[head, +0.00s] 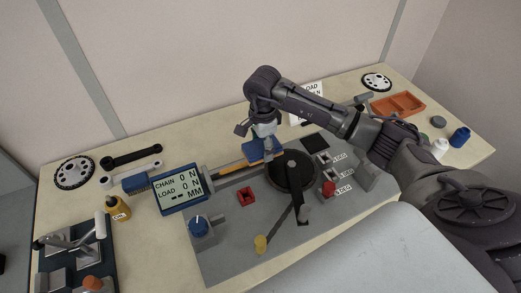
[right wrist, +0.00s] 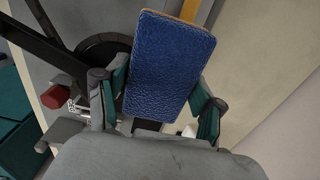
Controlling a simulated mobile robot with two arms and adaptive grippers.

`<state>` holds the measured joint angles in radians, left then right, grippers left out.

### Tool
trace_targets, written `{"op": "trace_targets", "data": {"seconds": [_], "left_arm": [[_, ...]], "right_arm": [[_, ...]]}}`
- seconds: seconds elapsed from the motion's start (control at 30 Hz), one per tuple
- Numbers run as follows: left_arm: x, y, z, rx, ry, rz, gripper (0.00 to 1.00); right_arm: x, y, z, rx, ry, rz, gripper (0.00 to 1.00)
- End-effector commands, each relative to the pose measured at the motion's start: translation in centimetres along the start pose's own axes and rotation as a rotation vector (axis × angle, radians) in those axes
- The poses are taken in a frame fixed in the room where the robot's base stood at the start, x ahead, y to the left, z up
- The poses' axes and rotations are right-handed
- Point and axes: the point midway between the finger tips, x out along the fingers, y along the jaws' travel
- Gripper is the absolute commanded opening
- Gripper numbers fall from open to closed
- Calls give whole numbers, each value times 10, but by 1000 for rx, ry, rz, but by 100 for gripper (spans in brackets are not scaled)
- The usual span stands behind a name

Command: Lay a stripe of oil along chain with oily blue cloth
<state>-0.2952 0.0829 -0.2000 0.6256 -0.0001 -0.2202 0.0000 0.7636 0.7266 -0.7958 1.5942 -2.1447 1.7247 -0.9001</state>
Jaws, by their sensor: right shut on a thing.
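My right gripper (head: 263,140) points down over the grey test board, left of the black round wheel (head: 291,171). It is shut on the blue cloth (head: 252,151), which also shows in the right wrist view (right wrist: 168,65) as a textured blue pad between the two green-padded fingers. The cloth is over or beside a thin orange-yellow strip (head: 236,168) running from the display to the wheel. I cannot make out the chain's links, nor whether the cloth touches the strip. My left gripper is not in view.
A display (head: 181,190) reads CHAIN 0 N and LOAD 0 N. A yellow oil bottle (head: 118,208) stands left of the board (head: 235,240). An orange tray (head: 398,104) lies at the back right.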

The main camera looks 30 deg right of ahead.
Motion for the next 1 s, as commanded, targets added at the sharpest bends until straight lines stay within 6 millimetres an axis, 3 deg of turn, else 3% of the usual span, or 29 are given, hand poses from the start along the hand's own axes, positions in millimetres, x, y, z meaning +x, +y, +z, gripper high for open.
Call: {"op": "trace_targets", "data": {"seconds": [0.33,1.0], "left_arm": [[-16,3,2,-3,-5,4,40],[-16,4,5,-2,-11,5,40]], "right_arm": [[-31,-2,-8,9,2,0,40],[-36,1,-4,-34,-2,-4,40]]}}
